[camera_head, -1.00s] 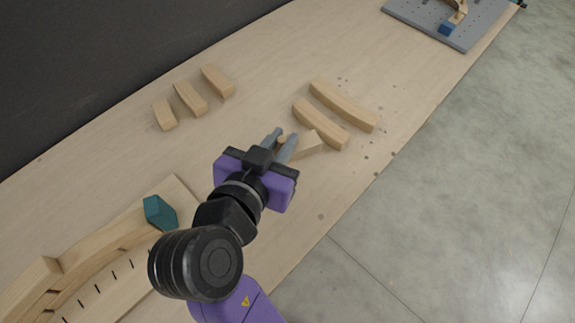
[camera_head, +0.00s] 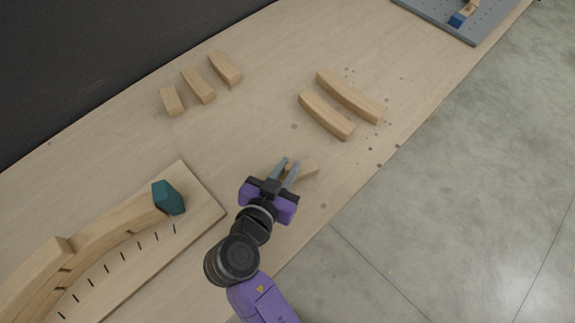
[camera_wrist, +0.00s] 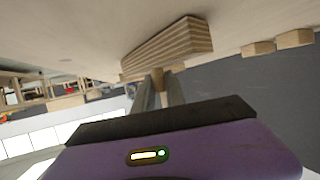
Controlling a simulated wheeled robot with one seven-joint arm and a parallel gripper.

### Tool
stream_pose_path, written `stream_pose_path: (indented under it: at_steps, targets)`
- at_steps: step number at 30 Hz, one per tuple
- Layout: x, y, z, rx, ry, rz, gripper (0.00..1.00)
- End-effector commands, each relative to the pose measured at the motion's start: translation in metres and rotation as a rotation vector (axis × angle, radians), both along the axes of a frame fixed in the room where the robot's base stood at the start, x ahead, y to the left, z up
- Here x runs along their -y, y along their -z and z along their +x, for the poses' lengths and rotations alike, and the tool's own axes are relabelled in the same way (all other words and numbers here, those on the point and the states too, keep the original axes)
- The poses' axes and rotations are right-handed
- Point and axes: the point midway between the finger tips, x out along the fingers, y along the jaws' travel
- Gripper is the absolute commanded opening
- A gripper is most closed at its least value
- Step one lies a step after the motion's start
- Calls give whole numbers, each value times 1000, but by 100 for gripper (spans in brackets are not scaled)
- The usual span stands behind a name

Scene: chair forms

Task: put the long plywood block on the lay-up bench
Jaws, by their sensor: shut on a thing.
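A plywood block (camera_head: 304,169) with a layered edge is at my gripper (camera_head: 288,165), above or on the pale wooden bench (camera_head: 245,125). In the wrist view the block (camera_wrist: 168,46) lies just beyond my fingertips, its stripes clear. My gripper (camera_wrist: 158,82) is shut on a small round wooden peg (camera_wrist: 156,77) that seems to belong to this block. The fingers and the block's near side hide part of the peg. I cannot tell whether the block touches the bench top.
Two curved blocks (camera_head: 326,115) lie beyond my gripper, and three short blocks (camera_head: 198,86) at the back. A curved wooden form (camera_head: 105,238) on a board with a teal block (camera_head: 168,197) stands left. A grey perforated plate (camera_head: 440,18) is far right. Bench around the gripper is clear.

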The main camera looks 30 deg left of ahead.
Motion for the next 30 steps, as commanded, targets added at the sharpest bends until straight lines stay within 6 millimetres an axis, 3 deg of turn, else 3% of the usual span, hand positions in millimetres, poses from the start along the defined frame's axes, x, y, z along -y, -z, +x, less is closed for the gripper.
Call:
stream_pose_path:
  at_steps: [11,12,15,27,30]
  targets:
    - [0,4,0,1,1,2,0]
    - [0,2,0,1,0,1,23]
    - [0,2,0,1,0,1,37]
    - [-1,-3,0,1,-1,1,37]
    - [-1,-5,-14,3,-3,3,37]
